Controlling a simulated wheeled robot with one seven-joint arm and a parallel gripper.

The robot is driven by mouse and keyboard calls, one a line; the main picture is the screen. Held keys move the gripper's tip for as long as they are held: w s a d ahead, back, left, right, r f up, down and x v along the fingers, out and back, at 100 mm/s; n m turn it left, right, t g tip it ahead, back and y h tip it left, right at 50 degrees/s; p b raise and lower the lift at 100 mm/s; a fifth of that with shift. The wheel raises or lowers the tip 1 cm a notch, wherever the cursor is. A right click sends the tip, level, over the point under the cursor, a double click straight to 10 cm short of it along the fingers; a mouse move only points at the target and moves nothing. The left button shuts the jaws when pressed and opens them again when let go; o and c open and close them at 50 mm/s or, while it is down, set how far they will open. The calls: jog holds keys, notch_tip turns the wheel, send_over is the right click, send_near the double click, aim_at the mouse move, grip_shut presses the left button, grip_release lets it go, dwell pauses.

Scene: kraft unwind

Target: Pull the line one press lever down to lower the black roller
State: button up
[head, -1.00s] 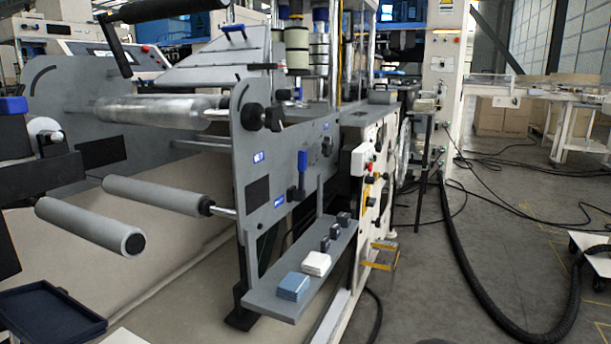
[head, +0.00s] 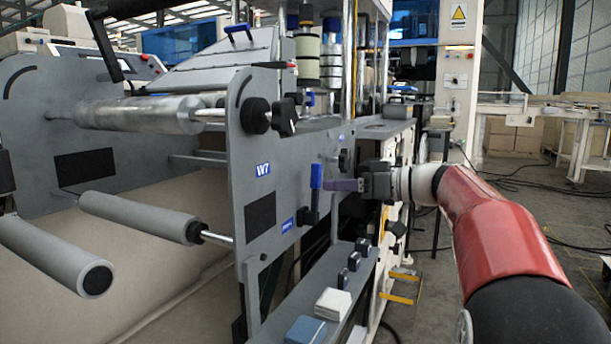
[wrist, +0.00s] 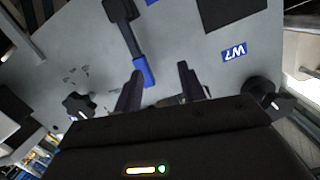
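The press lever has a blue handle (head: 316,177) standing upright above its black pivot on the grey side plate (head: 262,130). In the wrist view its blue handle (wrist: 143,72) hangs from a dark shaft (wrist: 122,20). My gripper (head: 326,185) is at the right of the handle. In the wrist view my gripper (wrist: 160,70) is open, with the handle's end close to the left fingertip, inside the gap. I cannot tell whether they touch. I cannot tell which roller is the black one.
A black knob (head: 286,116) juts from the plate above the lever. A shelf below holds a white block (head: 333,303), a blue block (head: 306,331) and small dark blocks. Grey rollers (head: 140,217) stick out at left. Open floor lies at right.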

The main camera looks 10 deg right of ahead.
aim_at(321, 170)
jog(key=shift+n+t+y, duration=0.4)
jog(key=shift+n+y, duration=0.2)
jog(key=w+a, duration=0.1)
jog(key=w, duration=0.1)
jog(key=w+a+r, duration=0.1)
jog(key=w, duration=0.2)
jog(key=w+a, duration=0.1)
jog(key=w, duration=0.1)
jog(key=shift+w+a+r+p, duration=0.15)
jog(key=shift+a+r+p, duration=0.2)
jog(key=shift+a, duration=0.05)
grip_shut()
